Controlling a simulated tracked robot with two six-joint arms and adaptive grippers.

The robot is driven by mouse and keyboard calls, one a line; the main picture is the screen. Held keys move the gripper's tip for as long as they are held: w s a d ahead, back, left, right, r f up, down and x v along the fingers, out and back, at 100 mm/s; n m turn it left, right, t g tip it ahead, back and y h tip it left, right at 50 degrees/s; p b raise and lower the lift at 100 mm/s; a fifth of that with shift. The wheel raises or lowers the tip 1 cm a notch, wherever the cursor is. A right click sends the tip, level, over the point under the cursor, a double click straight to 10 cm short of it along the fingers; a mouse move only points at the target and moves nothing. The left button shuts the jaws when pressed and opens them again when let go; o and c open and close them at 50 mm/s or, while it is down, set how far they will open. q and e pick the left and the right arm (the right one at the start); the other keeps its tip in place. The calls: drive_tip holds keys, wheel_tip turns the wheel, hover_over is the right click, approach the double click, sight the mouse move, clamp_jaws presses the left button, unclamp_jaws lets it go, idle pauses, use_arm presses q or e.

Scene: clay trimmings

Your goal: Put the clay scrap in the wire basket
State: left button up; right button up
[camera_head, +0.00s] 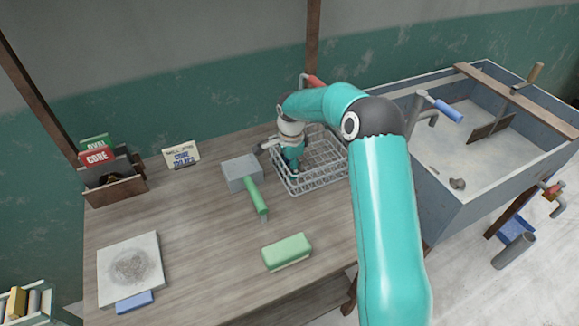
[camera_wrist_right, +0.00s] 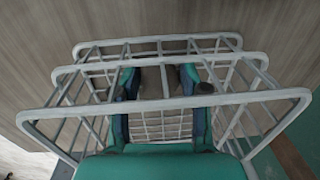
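The wire basket (camera_head: 322,172) stands at the back right of the wooden table, and its pale wires fill much of the right wrist view (camera_wrist_right: 160,104). My right gripper (camera_head: 293,166) reaches down at the basket's left part. In the right wrist view its two fingers (camera_wrist_right: 160,82) are apart, with only basket wires and mesh seen between them. I cannot make out a clay scrap in the basket or in the gripper. A small grey-brown lump (camera_head: 457,183) lies in the trough at the right; I cannot tell if it is the clay scrap. My left gripper is not in view.
A grey block with a green handle (camera_head: 257,197) lies close left of the basket. A green block (camera_head: 287,252) lies nearer the front. A white slab (camera_head: 150,258), a card box (camera_head: 115,190) and a small sign (camera_head: 182,154) are at left. A grey-blue trough (camera_head: 480,205) stands at right.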

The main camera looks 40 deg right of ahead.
drive_tip(key=o, duration=0.3)
drive_tip(key=r, duration=1.2)
drive_tip(key=shift+s+a+r, duration=0.1)
drive_tip(key=shift+s+a, duration=0.05)
drive_tip(key=shift+s, duration=0.2)
